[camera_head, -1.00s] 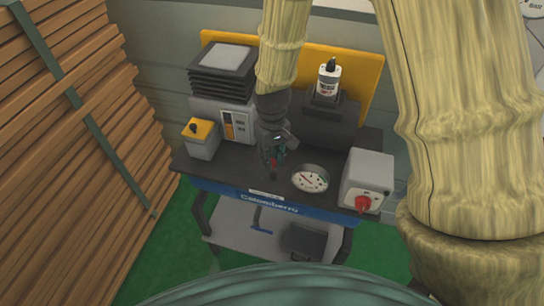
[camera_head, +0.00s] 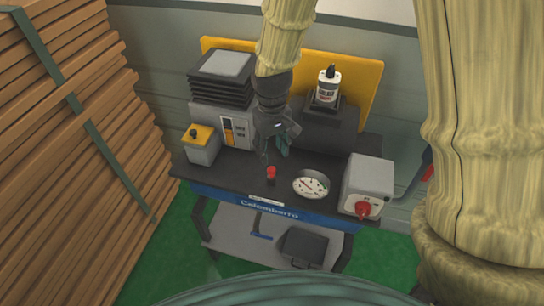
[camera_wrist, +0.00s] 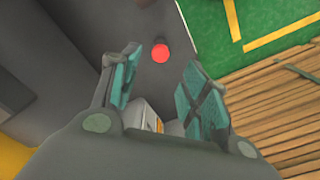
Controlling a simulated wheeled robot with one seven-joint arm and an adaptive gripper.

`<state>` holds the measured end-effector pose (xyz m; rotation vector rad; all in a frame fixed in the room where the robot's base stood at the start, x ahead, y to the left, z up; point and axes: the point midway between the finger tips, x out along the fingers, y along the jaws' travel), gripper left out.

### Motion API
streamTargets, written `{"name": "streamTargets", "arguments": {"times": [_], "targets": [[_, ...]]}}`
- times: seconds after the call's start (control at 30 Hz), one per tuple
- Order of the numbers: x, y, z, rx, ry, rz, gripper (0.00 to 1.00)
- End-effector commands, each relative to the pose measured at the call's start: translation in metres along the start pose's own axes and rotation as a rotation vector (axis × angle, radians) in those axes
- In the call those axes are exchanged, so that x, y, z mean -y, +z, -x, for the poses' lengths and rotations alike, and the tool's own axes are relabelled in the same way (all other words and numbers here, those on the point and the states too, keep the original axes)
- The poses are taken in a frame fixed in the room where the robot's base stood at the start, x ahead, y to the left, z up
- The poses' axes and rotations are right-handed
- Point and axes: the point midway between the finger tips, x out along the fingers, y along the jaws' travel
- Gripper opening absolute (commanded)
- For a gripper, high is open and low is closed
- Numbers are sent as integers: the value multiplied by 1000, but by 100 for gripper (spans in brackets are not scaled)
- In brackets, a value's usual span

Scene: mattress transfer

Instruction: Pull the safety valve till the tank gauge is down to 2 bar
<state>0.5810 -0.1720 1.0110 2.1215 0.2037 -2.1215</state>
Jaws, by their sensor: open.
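The safety valve, a small red-topped knob (camera_head: 271,173), stands upright on the dark bench top near its front edge. The tank gauge (camera_head: 311,184), a round white dial, sits just right of it; its needle points up-left, but the numbers are too small to read. My gripper (camera_head: 273,152) is open and empty, above and behind the knob, apart from it. In the wrist view the red knob (camera_wrist: 160,53) shows beyond the gap between my two teal-padded fingers (camera_wrist: 160,75). The gauge is not visible in the wrist view.
A grey box with a red rotary switch (camera_head: 363,207) stands right of the gauge. A yellow-topped box (camera_head: 201,145) and a grey unit (camera_head: 222,126) stand left, a bottle (camera_head: 327,85) behind. Stacked planks (camera_head: 60,150) fill the left side.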

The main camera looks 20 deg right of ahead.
Motion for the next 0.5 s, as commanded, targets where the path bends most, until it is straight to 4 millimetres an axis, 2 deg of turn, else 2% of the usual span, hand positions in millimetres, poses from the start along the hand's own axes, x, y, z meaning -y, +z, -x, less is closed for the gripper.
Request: {"name": "streamTargets", "arguments": {"times": [0.2,0.5], "targets": [[0,-1,32,-3,0,0,46],[0,0,56,-1,0,0,46]]}}
